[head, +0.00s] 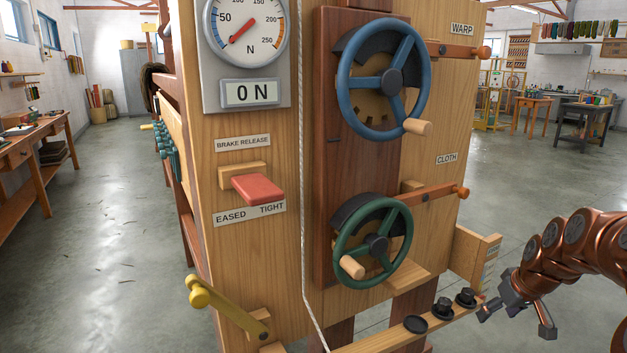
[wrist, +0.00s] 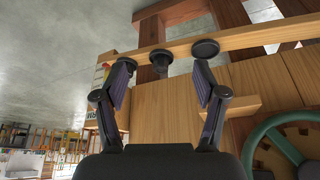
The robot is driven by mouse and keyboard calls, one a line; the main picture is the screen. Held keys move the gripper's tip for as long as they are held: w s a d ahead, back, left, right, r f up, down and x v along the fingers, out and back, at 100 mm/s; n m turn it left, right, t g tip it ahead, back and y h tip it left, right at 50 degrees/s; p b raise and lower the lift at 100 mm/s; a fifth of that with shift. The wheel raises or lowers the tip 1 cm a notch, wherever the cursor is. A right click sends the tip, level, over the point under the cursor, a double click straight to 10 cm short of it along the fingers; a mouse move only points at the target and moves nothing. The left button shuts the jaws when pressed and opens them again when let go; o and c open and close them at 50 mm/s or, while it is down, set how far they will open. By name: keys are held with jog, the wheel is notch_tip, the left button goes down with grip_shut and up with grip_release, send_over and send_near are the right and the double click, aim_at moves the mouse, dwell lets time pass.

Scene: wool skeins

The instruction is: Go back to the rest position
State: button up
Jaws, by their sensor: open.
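My gripper (head: 516,308) is at the lower right of the head view, at the end of my copper-coloured arm. It is open, and nothing shows between its fingers. In the wrist view the two fingers of my gripper (wrist: 162,88) stand wide apart. Beyond them is a wooden rail (wrist: 235,42) with black knobs on it. One black knob (wrist: 161,62) appears between the fingertips, and another round black knob (wrist: 205,49) is near the right fingertip. I cannot tell whether a fingertip touches a knob.
The wooden loom panel carries a blue handwheel (head: 427,75), a green handwheel (head: 405,245), a red brake lever (head: 258,189) and a yellow lever (head: 215,300). A labelled wooden box (head: 472,256) juts out beside my gripper. Open grey floor (head: 545,175) lies to the right.

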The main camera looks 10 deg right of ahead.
jog(key=s+a+r+n+g+y, duration=0.1)
jog(key=s+a+g, duration=0.1)
jog(key=a, duration=1)
jog(key=s+a+r+n+g+y, duration=0.1)
jog(key=s+a, duration=0.2)
jog(key=a, duration=1)
jog(key=s+a+f+m+g+h, duration=0.15)
jog(key=s+a, duration=0.35)
jog(key=s, duration=0.5)
jog(key=s+a+f+n+g, duration=0.1)
jog(key=s+a+g, duration=0.2)
jog(key=s+a, duration=0.45)
notch_tip(320, 180, up, 25)
jog(key=s+d+t+p, duration=0.1)
jog(key=s+d+p, duration=0.1)
jog(key=p, duration=2.1)
jog(key=shift+s+f, duration=0.2)
jog(key=shift+s, duration=0.25)
